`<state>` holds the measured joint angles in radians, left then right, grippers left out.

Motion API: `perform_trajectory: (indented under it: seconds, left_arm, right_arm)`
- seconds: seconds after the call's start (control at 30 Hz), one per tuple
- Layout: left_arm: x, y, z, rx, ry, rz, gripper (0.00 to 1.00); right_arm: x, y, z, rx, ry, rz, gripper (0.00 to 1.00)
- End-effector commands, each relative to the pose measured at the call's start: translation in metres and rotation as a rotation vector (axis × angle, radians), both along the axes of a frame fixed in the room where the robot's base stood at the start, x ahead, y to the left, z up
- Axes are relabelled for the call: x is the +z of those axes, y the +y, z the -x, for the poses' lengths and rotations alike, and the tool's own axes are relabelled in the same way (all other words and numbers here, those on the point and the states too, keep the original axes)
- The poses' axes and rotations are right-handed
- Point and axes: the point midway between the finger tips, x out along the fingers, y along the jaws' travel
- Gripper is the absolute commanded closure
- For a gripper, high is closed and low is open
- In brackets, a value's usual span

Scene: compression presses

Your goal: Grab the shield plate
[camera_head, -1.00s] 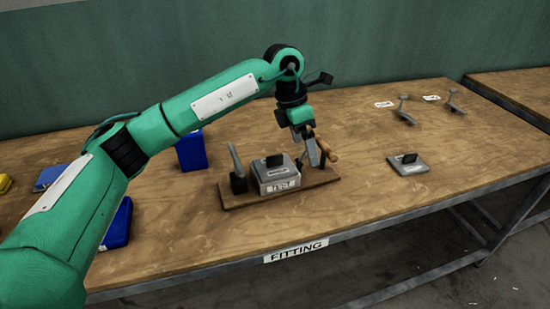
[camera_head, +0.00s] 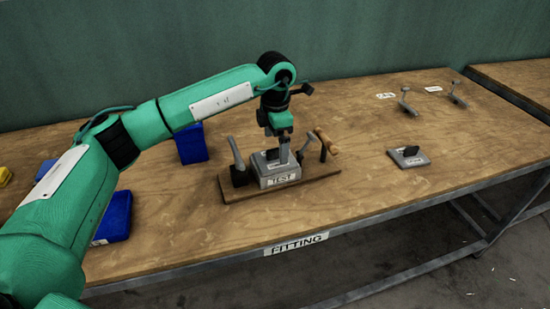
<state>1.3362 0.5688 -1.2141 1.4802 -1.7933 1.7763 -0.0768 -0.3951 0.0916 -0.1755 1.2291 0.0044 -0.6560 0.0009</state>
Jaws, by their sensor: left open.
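A grey block with a "TEST" label (camera_head: 281,180) stands on a wooden base board (camera_head: 325,182). A grey plate with a black upright grip (camera_head: 272,155) sits on top of it. A second grey plate with a black grip (camera_head: 408,157) lies flat on the table to the right; I cannot tell which one is the shield plate. My left gripper (camera_head: 284,155) points down over the block, open, its fingers just right of the black grip and partly overlapping it. I cannot tell whether they touch it. My right gripper is not in view.
Grey levers flank the block, and a wooden handle (camera_head: 327,142) rises at its right. A blue bin (camera_head: 192,145) stands behind to the left, and another blue bin (camera_head: 115,217) is near the front left. Two metal levers (camera_head: 405,100) (camera_head: 457,95) lie at the back right. The front of the table is clear.

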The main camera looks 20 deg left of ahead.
Motion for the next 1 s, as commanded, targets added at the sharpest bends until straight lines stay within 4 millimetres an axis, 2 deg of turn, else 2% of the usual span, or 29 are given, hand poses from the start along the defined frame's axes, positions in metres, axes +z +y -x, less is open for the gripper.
perform_trajectory:
  seconds: [0.1, 0.3, 0.57, 0.67, 0.87, 1.0]
  left_arm:
    - [-0.016, 0.002, -0.001, 0.001, 0.004, 0.0, 0.0]
    - [-0.039, 0.003, -0.002, 0.0, 0.002, 0.0, 0.0]
    - [-0.043, 0.002, -0.003, 0.0, -0.001, 0.001, 0.0]
    - [-0.043, 0.002, -0.002, 0.0, -0.001, 0.001, 0.16]
    - [-0.043, 0.002, -0.002, 0.0, 0.0, 0.001, 0.55]
    - [-0.042, 0.002, -0.003, 0.0, -0.001, 0.002, 0.56]
  right_arm:
    - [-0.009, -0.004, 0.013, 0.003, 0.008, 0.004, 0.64]
    - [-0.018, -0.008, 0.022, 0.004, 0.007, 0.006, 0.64]
    - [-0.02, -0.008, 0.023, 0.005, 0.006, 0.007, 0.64]
    - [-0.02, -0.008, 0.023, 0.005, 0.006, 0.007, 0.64]
    - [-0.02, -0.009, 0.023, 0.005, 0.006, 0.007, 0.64]
    - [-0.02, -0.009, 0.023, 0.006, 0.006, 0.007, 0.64]
